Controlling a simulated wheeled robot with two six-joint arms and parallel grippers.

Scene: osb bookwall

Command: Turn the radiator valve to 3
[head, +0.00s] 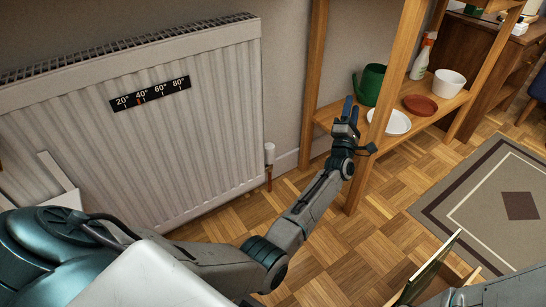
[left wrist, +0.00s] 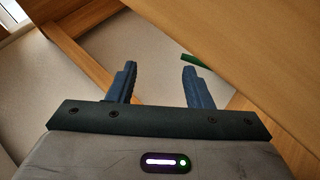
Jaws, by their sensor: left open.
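The radiator valve (head: 269,153) is a small white head on a copper-brown pipe at the lower right corner of the white radiator (head: 190,130). Its scale marks are too small to read. My left gripper (head: 351,107) is raised to the right of the valve, beside the wooden shelf, clearly apart from the valve. In the left wrist view its two blue fingers (left wrist: 158,85) are spread with nothing between them. The valve does not show in that view. My right gripper is not seen.
A wooden shelf (head: 309,90) stands right of the valve, holding a green watering can (head: 369,85), white plate (head: 397,123), brown saucer (head: 420,104), white pot (head: 447,83) and spray bottle (head: 422,58). A temperature strip (head: 150,94) is on the radiator. Parquet between radiator and shelf is clear.

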